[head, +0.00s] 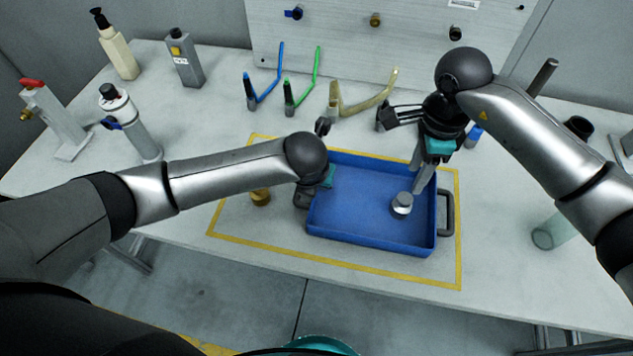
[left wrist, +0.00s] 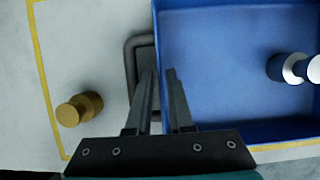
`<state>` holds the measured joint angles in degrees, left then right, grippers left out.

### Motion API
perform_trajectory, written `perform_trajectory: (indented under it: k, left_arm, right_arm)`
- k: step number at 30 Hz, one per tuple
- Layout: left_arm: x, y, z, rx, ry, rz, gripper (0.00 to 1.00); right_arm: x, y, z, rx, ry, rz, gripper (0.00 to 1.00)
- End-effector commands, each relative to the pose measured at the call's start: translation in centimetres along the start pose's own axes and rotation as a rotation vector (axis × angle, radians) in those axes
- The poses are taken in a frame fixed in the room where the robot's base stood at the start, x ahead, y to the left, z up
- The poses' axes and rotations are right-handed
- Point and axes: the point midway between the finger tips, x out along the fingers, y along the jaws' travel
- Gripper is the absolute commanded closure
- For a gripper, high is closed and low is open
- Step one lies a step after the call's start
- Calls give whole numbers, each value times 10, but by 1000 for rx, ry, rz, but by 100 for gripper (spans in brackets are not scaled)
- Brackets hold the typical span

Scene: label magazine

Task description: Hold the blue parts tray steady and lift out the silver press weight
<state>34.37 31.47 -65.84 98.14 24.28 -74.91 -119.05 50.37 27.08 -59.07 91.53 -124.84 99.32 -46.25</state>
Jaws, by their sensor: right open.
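The blue parts tray (head: 360,225) lies on the bench inside a yellow outline; it fills the right of the left wrist view (left wrist: 225,90). The silver press weight (head: 402,204) stands in the tray's right part, and shows at the right edge of the left wrist view (left wrist: 293,67). My left gripper (left wrist: 160,74) is at the tray's left side, one finger on each side of the wall, closed on it beside the dark handle (left wrist: 133,75). My right gripper (head: 419,190) points down just above and behind the weight, open and empty; its exact gap to the weight is unclear.
A brass piece (head: 260,197) stands left of the tray, also in the left wrist view (left wrist: 80,109). Blue, green and yellow-handled tools (head: 290,95) stand behind. Bottles are at back left. A clear greenish cylinder (head: 553,233) is at right.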

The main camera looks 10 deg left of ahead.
Motion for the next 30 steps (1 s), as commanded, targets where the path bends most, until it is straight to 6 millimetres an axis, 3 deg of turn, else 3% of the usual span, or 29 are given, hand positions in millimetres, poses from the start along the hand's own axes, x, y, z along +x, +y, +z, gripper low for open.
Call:
perform_trajectory:
  k: [6, 15, 21, 30]
  left_arm:
    - [12, 0, 0, 0, 0, 1, 80]
    - [13, 0, 0, 0, 0, 0, 80]
    - [12, 0, 0, 0, 0, 0, 100]
    - [12, 0, 0, -1, 0, 0, 100]
  right_arm:
    - [0, 0, 0, 0, 0, 0, 50]
    - [0, 0, 0, 0, 0, 0, 50]
    - [0, 0, 0, 0, 0, 0, 50]
    - [0, 0, 0, 0, 0, 0, 50]
